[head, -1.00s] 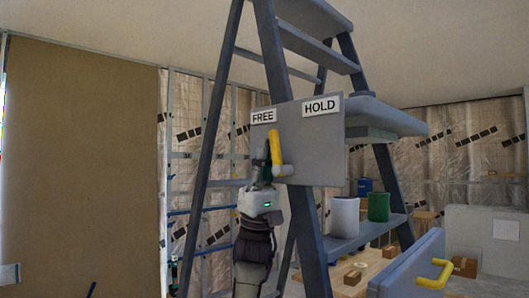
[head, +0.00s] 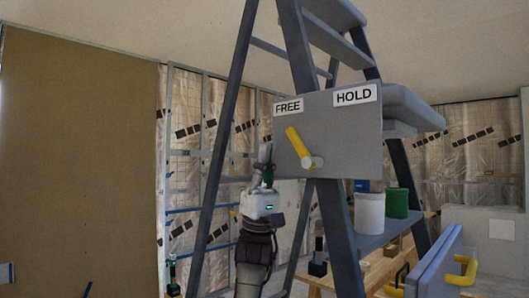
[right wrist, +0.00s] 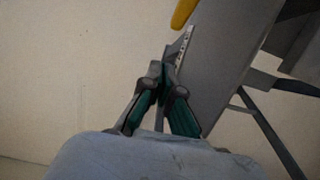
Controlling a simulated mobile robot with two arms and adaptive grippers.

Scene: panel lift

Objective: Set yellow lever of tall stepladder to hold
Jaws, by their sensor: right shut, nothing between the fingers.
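The tall grey stepladder (head: 301,60) carries a grey panel (head: 350,130) with a FREE label (head: 288,106) at its left and a HOLD label (head: 355,95) at its right. The yellow lever (head: 297,143) leans up and left from its pale round pivot, toward FREE. My right gripper (head: 266,150) is shut and empty, just left of the panel's edge and apart from the lever. In the right wrist view its fingertips (right wrist: 163,68) are together near the panel edge, with the lever's yellow end (right wrist: 183,13) above. My left gripper is out of view.
A white can (head: 370,213) and a green can (head: 397,203) stand on the ladder's lower shelf. A blue-grey panel with a yellow handle (head: 466,270) is at lower right. A large brown board (head: 80,160) fills the left.

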